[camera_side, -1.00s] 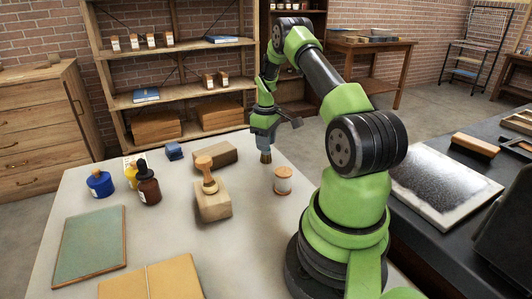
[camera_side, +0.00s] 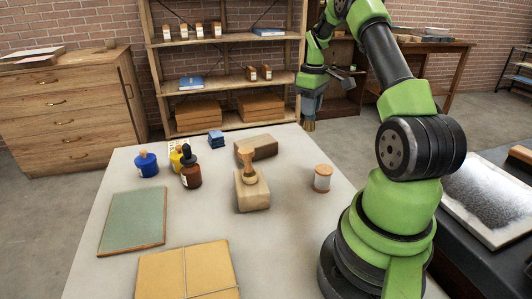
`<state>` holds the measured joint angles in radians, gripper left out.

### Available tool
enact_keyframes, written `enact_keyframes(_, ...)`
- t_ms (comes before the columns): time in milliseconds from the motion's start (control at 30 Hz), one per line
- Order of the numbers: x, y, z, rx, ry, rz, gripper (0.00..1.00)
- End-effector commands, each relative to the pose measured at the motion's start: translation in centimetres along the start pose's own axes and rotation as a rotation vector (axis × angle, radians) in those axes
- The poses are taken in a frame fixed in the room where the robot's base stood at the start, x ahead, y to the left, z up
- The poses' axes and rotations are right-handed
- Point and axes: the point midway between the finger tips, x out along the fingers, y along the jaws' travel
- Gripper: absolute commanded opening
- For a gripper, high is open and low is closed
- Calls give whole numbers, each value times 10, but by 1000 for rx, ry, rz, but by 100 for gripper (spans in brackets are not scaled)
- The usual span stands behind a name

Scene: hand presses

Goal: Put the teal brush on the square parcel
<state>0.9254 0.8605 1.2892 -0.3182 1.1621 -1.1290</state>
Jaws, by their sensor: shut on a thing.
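My gripper (camera_side: 310,84) hangs above the back edge of the table, shut on the teal brush (camera_side: 311,104). The brush points down with its brown bristles lowest, clear of the tabletop. The jaws partly hide its handle, and its colour looks greyish teal at this size. The square parcel (camera_side: 163,275) is a flat tan package with string across it. It lies at the front of the table, cut off by the bottom of the picture. Its visible top is bare. The brush is well behind it and to the right.
A wooden stamp stands on a block (camera_side: 253,195) between brush and parcel. A brown box (camera_side: 262,146) lies behind it, and a thread spool (camera_side: 322,178) stands to the right. Bottles (camera_side: 191,172) and a green board (camera_side: 134,221) are at left. Some tabletop (camera_side: 215,220) is clear.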

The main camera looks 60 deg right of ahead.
Motion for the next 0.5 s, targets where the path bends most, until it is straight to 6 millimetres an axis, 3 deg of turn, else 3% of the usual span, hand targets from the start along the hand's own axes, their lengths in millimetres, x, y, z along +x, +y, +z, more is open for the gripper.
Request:
enact_keyframes(233, -17, 0, 0, 0, 3, 2, 1)
enact_keyframes(500, -73, 1, -1, 0, 4, 3, 1)
